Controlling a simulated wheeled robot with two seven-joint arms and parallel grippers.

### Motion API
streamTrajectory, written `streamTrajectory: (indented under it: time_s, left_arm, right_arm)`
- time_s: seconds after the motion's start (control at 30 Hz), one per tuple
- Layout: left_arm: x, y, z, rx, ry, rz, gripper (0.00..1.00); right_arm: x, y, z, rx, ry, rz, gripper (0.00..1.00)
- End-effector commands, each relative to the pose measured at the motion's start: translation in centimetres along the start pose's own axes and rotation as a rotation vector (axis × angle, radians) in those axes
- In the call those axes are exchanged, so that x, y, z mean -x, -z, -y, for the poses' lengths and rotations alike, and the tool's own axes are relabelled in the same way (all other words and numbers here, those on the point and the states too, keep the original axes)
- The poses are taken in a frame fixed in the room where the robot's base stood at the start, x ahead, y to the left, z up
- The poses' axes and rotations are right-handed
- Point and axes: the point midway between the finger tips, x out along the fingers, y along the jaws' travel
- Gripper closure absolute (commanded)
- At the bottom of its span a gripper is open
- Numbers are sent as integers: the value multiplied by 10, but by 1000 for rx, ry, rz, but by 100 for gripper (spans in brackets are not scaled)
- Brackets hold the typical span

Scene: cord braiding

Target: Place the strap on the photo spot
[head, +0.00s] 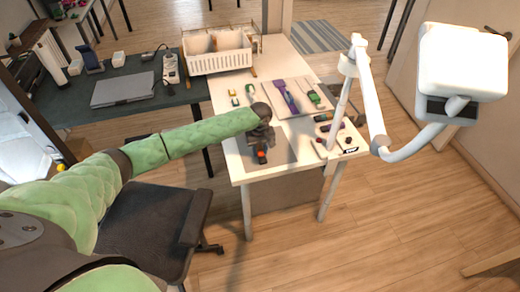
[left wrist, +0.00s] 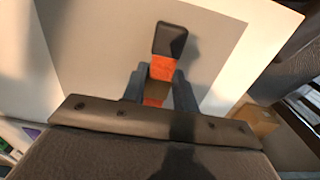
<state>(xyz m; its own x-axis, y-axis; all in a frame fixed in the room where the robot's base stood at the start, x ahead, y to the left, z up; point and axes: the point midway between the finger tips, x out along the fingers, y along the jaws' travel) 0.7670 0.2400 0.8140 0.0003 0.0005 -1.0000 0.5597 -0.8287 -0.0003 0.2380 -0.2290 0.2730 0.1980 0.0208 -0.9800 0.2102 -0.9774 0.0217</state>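My left gripper (head: 261,148) is over the front part of the white table. In the left wrist view its two fingers (left wrist: 160,88) press on both sides of an orange-red strap (left wrist: 160,71) with a black end (left wrist: 170,40). A bit of red (head: 261,156) shows at the gripper in the head view. Below the strap lies a flat grey area (left wrist: 105,45) with a white border, which may be the photo spot. I cannot tell whether the strap touches it. My right gripper is not in view.
A board (head: 302,108) with purple and green pieces lies behind the gripper. A white basket (head: 217,62) stands at the back. A white lamp (head: 462,62) rises at the table's right. Small dark items (head: 325,128) lie near the right edge. A black chair (head: 150,225) stands in front.

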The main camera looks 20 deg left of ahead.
Motion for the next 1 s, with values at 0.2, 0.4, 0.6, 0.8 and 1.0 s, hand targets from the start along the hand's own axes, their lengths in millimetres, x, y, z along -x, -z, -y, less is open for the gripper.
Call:
streamTrajectory:
  time_s: [0.2,0.4,0.6,0.8,1.0]
  left_arm:
    - [0,0,0,0,0,0,50]
    - [1,0,0,0,0,-1,50]
    - [17,1,-1,-1,-2,-2,50]
    - [54,0,-1,0,-3,-2,50]
    - [91,0,-1,-1,-2,-2,50]
  right_arm:
    - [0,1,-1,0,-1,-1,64]
    - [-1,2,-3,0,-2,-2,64]
    - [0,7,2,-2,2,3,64]
    - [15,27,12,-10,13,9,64]
    - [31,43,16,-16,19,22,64]
